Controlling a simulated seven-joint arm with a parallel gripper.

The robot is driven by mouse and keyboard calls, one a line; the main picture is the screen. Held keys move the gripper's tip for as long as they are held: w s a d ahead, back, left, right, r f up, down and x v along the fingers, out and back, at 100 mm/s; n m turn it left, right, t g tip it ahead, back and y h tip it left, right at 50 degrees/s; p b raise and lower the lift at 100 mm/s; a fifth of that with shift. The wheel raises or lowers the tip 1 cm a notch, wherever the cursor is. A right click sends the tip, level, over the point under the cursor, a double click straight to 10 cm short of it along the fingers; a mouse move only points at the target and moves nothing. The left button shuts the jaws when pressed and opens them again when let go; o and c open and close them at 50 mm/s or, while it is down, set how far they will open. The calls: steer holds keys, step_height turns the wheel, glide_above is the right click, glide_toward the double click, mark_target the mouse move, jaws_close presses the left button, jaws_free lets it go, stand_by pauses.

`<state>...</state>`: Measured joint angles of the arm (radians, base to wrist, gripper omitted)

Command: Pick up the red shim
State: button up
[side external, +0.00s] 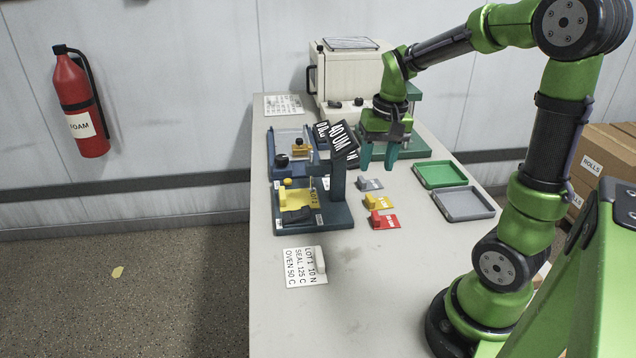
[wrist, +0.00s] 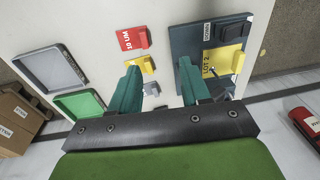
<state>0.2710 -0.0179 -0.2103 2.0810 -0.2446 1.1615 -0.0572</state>
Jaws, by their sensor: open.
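The red shim (side external: 383,220) lies flat on the table, nearest the front in a row with a yellow shim (side external: 379,203) and a grey shim (side external: 369,184). In the wrist view the red shim (wrist: 132,39) is at the top, with white lettering and a raised red block at one end. My gripper (side external: 378,166) is above the table, behind the row and apart from the red shim. In the wrist view its two teal fingers (wrist: 160,80) are spread wide with nothing between them held.
A blue-grey press (side external: 335,218) with a yellow plate stands left of the shims. A green tray (side external: 440,174) and a grey tray (side external: 465,204) lie to the right. A white box-shaped machine (side external: 347,75) stands behind. A label card (side external: 305,267) lies in front; the table around it is clear.

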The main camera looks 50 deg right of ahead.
steer(key=d+g, duration=0.1)
steer(key=d, duration=0.3)
glide_above(377, 216)
steer(key=f, duration=1.1)
steer(key=shift+d+f, duration=0.2)
steer(key=shift+a+f, duration=0.15)
steer(key=shift+f, duration=1.2)
steer(key=shift+a+f, duration=0.1)
steer(key=shift+f, duration=1.25)
steer(key=shift+c, duration=0.3)
jaws_close()
